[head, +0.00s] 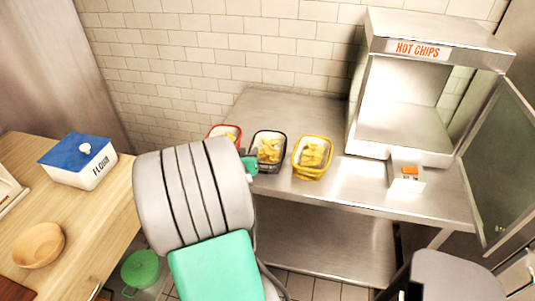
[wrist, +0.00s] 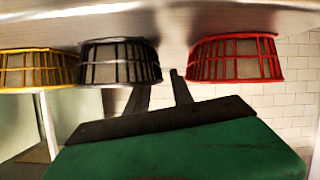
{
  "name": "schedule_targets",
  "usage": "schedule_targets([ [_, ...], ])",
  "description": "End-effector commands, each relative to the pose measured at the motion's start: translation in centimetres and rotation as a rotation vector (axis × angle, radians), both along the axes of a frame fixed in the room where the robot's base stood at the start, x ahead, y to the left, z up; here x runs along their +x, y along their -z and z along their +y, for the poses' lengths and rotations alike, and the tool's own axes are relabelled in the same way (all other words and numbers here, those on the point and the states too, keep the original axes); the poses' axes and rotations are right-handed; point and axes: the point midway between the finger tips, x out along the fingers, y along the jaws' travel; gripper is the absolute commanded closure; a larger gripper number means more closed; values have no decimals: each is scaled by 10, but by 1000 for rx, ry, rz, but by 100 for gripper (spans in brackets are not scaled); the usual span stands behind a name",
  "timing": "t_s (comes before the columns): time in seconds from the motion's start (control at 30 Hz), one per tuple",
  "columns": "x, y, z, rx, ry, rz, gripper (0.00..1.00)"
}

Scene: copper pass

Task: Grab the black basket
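The black basket (head: 268,158) stands on the steel counter between the red and yellow ones, with yellow chips inside. It also shows in the wrist view (wrist: 119,63), where the scene appears upside down. My gripper (wrist: 158,86) is open, its two dark fingers apart with nothing between them. One finger overlaps the black basket's edge in the picture; the other points at the gap between black and red baskets. I cannot tell whether it touches. In the head view my arm hides most of my gripper, just left of the black basket.
A red basket (head: 225,131) is close on the left and a yellow basket (head: 312,156) on the right. A hot chips cabinet (head: 405,110) with an open glass door stands right. A wooden counter (head: 80,222) holds a flour box (head: 85,166) and a bowl (head: 38,245).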

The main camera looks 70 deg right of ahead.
Motion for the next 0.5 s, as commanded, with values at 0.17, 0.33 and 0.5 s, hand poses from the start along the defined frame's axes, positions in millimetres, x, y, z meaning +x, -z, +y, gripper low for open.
schedule_targets([
  [0.17,2,9,-25,1,3,1,72],
  [0.33,3,11,-28,1,1,1,72],
  [0.5,3,11,-28,0,2,1,81],
])
